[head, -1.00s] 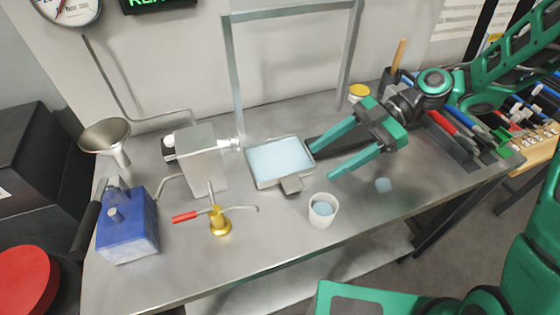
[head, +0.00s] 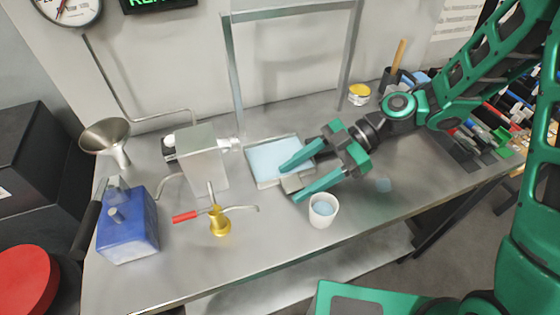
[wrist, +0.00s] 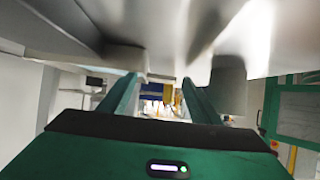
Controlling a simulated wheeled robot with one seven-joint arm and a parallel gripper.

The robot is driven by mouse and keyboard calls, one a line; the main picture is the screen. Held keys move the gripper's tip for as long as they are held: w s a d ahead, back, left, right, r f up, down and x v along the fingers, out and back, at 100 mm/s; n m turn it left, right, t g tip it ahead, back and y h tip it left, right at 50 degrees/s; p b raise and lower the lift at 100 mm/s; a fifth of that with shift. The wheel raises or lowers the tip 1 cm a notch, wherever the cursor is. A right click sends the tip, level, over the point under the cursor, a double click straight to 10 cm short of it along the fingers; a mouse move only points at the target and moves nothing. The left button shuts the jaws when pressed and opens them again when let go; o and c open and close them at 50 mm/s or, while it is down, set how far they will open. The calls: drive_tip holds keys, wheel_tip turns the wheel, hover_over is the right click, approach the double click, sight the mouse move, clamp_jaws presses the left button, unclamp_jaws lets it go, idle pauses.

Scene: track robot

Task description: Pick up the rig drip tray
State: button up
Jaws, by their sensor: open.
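The rig drip tray (head: 262,184) is a shallow metal tray with light blue liquid in it, lying on the steel bench in the middle of the head view. A small grey tab or handle juts from its front right side. My gripper (head: 288,184) is open, with its two green fingers reaching left over the tray's right side. The fingers lie on either side of the tab in the picture and partly hide it. I cannot tell whether they touch it. The wrist view shows the open fingers (wrist: 153,84) below a large blurred grey surface.
A white cup (head: 323,210) with blue liquid stands just in front of the lower finger. A metal box (head: 202,158), a brass fitting with a red lever (head: 219,222) and a blue can (head: 128,232) stand to the left. A metal frame (head: 231,75) rises behind the tray.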

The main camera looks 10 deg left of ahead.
drive_tip(key=c, duration=1.2)
drive_tip(key=shift+r, duration=0.1)
